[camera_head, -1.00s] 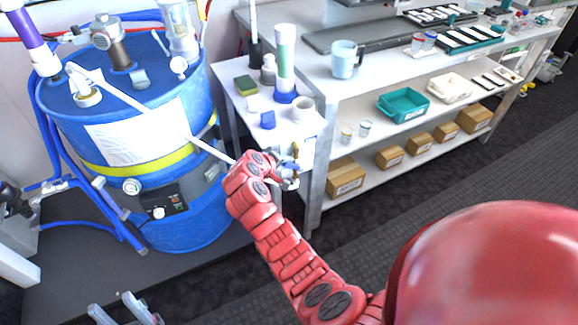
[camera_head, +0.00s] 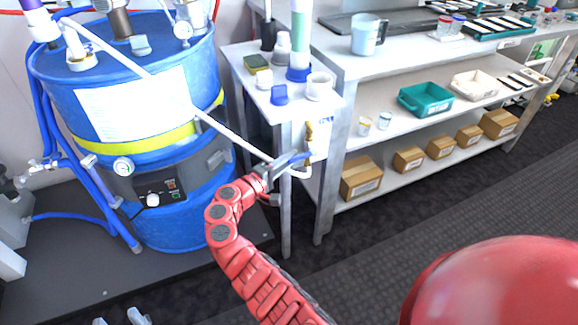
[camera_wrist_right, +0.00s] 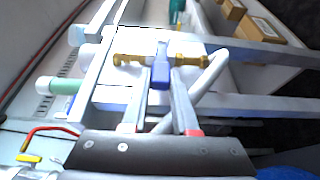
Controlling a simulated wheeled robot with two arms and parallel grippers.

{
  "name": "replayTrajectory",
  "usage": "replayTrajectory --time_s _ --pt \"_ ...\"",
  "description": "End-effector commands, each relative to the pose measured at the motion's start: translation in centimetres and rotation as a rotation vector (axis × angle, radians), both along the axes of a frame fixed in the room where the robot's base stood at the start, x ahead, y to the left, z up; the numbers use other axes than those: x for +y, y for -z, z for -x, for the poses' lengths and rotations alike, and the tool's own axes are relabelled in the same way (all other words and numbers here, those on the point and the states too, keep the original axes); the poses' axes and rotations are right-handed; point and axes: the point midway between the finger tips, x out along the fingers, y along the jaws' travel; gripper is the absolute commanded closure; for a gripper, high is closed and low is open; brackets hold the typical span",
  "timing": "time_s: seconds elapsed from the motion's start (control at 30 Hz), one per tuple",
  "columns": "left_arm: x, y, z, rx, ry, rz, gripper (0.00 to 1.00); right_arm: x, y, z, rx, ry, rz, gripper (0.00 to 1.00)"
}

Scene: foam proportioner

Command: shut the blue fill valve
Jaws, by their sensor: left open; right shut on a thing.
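The fill valve has a brass body (camera_head: 309,131) on the side of the small white side table, and its blue handle (camera_head: 299,158) sticks out below. In the right wrist view the blue handle (camera_wrist_right: 160,68) stands between my fingertips, with brass fittings (camera_wrist_right: 188,58) on both sides. My right gripper (camera_head: 283,165) is shut on the blue handle; it also shows in the right wrist view (camera_wrist_right: 161,78). A white tube (camera_head: 225,130) runs from the blue drum (camera_head: 190,225) to the valve. My left gripper (camera_head: 120,318) is open and empty at the bottom edge, mostly cut off.
The side table (camera_head: 238,70) carries a sponge, bottles and a tall cylinder (camera_head: 299,38). The long bench (camera_head: 345,190) stands close to the right of the valve, with boxes and trays on its shelves. The floor (camera_head: 420,215) in front is clear.

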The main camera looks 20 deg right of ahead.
Motion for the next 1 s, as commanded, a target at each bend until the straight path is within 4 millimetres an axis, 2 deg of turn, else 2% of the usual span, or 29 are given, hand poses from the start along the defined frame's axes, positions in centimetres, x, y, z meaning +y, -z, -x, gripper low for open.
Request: replayTrajectory --time_s 0.03,0.13,0.6,0.63,0.77,1.0 --pt "0.0 0.62 0.0 0.0 0.0 0.0 0.5 -0.05 0.53 0.08 0.003 0.003 0.01 1.0" --pt "0.0 0.89 0.01 0.0 0.0 0.0 0.5 -0.07 0.51 0.1 0.002 0.004 0.027 1.0" --pt "0.0 0.96 0.0 0.0 0.0 0.0 0.5 -0.12 0.44 0.11 0.004 0.005 0.036 1.0" --pt "0.0 0.96 0.0 0.0 0.0 0.0 0.5 -0.13 0.45 0.12 0.004 0.005 0.036 0.67" --pt "0.0 0.96 0.0 0.0 0.0 0.0 0.5 -0.09 0.4 0.08 0.003 0.003 0.036 0.44" --pt "0.0 0.95 0.0 0.0 0.0 0.0 0.5 -0.06 0.35 0.05 0.002 0.002 0.035 0.43"
